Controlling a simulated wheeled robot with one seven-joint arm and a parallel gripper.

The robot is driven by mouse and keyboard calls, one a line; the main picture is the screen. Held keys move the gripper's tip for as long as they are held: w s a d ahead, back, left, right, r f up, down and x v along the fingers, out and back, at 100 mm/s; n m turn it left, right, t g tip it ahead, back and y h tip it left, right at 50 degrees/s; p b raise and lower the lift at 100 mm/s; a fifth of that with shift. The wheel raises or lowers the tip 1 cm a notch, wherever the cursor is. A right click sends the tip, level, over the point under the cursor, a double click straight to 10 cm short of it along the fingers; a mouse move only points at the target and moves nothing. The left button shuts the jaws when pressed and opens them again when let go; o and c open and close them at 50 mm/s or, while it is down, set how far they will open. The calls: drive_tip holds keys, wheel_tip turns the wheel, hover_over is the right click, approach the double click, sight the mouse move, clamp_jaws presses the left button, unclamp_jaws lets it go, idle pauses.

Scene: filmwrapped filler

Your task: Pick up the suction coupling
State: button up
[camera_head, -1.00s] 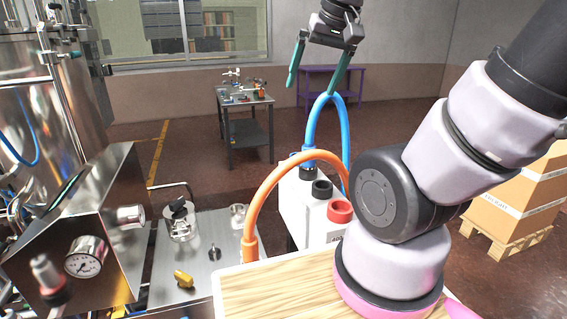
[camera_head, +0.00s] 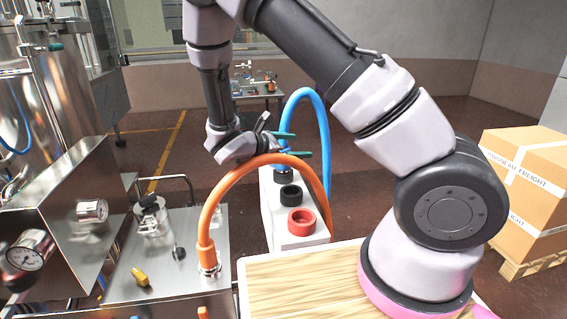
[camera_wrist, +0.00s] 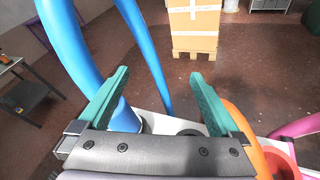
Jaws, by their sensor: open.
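I cannot tell for certain which part is the suction coupling. A blue hose (camera_head: 322,128) rises behind and comes down at a black port (camera_head: 283,173) on the container. My gripper (camera_head: 302,145) is open and empty above the container, close to both hoses, its teal fingers pointing right. In the wrist view the open fingers (camera_wrist: 160,76) have a blue tapered piece (camera_wrist: 124,117) below, near the left finger, and the blue hose (camera_wrist: 78,45) passes outside it.
The white container (camera_head: 283,232) has a second black port (camera_head: 290,196) and a red port (camera_head: 301,222). A wooden top (camera_head: 300,285) lies in front. The steel plate (camera_head: 170,275) with a yellow knob (camera_head: 140,277) is left. Stacked cartons (camera_head: 525,185) stand right.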

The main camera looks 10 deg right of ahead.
sight(283, 161)
drive_tip(key=w+a+f+n+t, duration=0.3)
drive_tip(key=a+f+n+t, duration=0.2)
drive_tip(key=a+n+t, duration=0.2)
drive_tip(key=shift+n+y, duration=0.3)
drive_tip(key=shift+y, duration=0.1)
drive_tip(key=x, duration=0.5)
drive_tip(key=shift+w+d, duration=0.1)
drive_tip(key=shift+w, duration=0.05)
drive_tip(key=shift+x, duration=2.75)
drive_tip(key=shift+w, duration=0.15)
clamp_jaws()
